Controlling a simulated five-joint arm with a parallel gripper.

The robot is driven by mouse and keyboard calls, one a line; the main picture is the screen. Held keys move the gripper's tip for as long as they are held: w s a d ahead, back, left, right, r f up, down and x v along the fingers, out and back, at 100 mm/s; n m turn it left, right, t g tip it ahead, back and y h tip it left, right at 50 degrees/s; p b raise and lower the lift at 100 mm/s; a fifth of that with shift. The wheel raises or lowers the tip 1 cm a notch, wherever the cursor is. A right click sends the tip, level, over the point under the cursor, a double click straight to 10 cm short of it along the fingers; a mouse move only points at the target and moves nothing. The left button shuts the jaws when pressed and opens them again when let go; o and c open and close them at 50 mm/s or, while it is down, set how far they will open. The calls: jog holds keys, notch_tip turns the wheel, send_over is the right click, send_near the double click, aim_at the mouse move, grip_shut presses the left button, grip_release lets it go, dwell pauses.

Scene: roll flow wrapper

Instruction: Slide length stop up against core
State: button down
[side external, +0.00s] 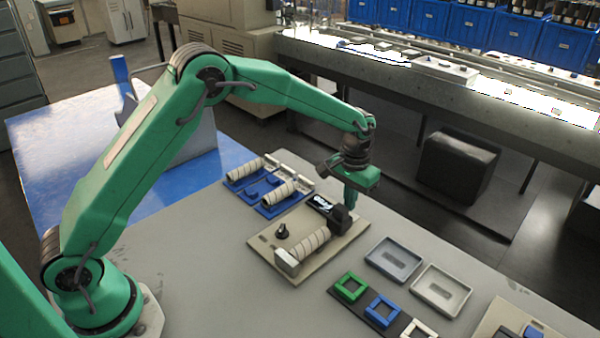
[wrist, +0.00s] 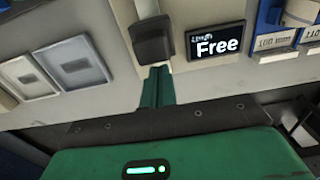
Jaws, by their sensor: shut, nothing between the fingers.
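A beige board (side external: 265,243) carries a cream ridged core (side external: 310,244) lying on its side, with a grey block (side external: 287,262) at its near end. A black block (side external: 340,218), which looks like the length stop, stands at the core's far end. Whether the two touch is unclear. In the wrist view the black block (wrist: 153,42) is at upper centre. My gripper (side external: 350,203) is shut and empty, pointing down just behind the black block. In the wrist view its green fingertips (wrist: 157,72) are right by the block's edge; contact cannot be told.
A display (wrist: 215,40) beside the block reads "Length Free". A black knob (side external: 282,231) stands on the board. Blue racks (side external: 270,201) with cream rolls lie behind. Two grey trays (side external: 394,259) and a dark strip with coloured frames (side external: 381,310) lie to the right.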

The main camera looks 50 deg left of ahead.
aim_at(342, 206)
jog(key=shift+f, duration=0.5)
jog(key=shift+s, duration=1.75)
dwell(1.6)
jog(key=shift+w, duration=0.15)
dwell(0.4)
jog(key=shift+r, duration=0.15)
jog(key=shift+r, duration=0.5)
jog(key=shift+r, duration=0.7)
jog(key=shift+r, duration=0.8)
jog(key=shift+r, duration=1.85)
